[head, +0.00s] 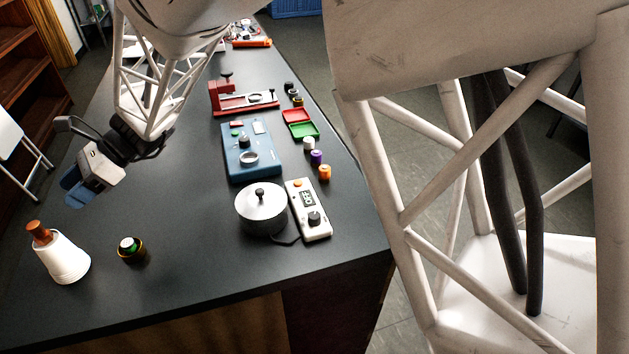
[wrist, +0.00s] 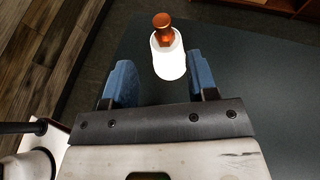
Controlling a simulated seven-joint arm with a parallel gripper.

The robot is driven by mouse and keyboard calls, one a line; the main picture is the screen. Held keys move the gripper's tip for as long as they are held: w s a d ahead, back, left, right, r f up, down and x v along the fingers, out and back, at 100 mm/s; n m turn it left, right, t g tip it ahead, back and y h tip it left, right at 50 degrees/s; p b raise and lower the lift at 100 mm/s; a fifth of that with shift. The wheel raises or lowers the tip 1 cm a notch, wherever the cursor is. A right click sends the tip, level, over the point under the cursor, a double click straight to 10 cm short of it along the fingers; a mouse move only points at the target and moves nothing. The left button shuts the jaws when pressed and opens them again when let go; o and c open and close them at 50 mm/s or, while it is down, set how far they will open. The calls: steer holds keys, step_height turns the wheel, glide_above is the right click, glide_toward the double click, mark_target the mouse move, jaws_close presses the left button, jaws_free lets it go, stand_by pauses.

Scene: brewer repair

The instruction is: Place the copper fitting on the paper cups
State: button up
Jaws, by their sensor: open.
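The white paper cups (head: 66,261) stand upside down in a stack near the left front of the dark table. The copper fitting (head: 39,231) sits on top of the stack and leans a little to the left in the head view. My gripper (head: 75,193) is above the table behind the cups, apart from them, with its blue fingers spread and nothing between them. In the wrist view, the copper fitting (wrist: 162,22) and the cups (wrist: 168,58) lie beyond the open fingertips (wrist: 158,72).
A round dark object with a green top (head: 131,249) stands right of the cups. A lidded metal pot (head: 262,210), a white device with a display (head: 309,210) and a blue unit (head: 251,150) stand farther right. The table between my gripper and the pot is clear.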

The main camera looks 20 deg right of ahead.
steer(key=s+d+r+n+t+h, duration=0.1)
steer(key=s+d+n+h, duration=0.3)
steer(key=d, duration=1.1)
steer(key=s+d+r+n+t+h, duration=0.1)
steer(key=s+d+n+t+h, duration=0.3)
steer(key=s+d, duration=0.7)
steer(key=s+d+r+n+t+h, duration=0.1)
steer(key=s+d+n+h, duration=0.3)
steer(key=d, duration=1.7)
steer(key=s+n+t, duration=0.1)
steer(key=s, duration=0.3)
steer(key=shift+t+h, duration=0.3)
